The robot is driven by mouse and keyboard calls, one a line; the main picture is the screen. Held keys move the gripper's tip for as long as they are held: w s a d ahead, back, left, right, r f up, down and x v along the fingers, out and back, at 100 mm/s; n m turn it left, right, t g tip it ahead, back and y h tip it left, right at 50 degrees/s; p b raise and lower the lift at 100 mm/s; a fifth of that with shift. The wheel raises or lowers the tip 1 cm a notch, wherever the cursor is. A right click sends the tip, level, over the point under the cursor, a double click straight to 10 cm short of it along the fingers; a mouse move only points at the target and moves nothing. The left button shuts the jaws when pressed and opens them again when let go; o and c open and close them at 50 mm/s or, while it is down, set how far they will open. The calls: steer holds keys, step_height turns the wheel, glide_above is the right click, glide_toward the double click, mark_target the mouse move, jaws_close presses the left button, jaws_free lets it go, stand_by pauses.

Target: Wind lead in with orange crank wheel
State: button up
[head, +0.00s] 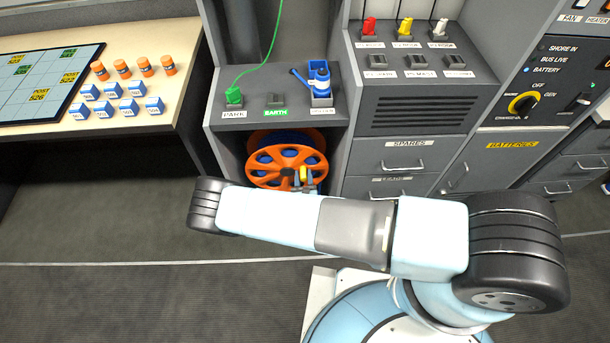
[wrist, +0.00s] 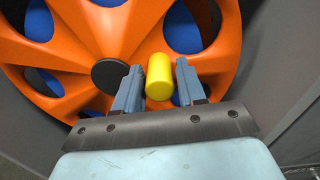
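The orange crank wheel (head: 272,168) stands upright in the open bay under the grey shelf. It fills much of the wrist view (wrist: 60,50), with a dark hub and blue showing through its holes. Its yellow handle (wrist: 159,77) sticks out from the wheel, right of the hub. My gripper (head: 304,178) is at the handle, its two fingers (wrist: 158,84) on either side of it. A gap shows at the right finger, and the left finger is close to the handle. A green lead (head: 262,62) runs from a green plug (head: 234,96) at the PARK socket up out of view.
An EARTH socket (head: 276,100) and a blue item (head: 318,78) are on the shelf above the wheel. Grey bay walls flank the wheel closely. Drawers (head: 405,160) stand to the right. A table (head: 150,40) with blue blocks and orange cylinders is at the left.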

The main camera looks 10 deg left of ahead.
steer(key=shift+w+a, duration=0.15)
steer(key=shift+w, duration=0.3)
jaws_close()
steer(key=shift+d, duration=0.2)
steer(key=shift+a, duration=0.2)
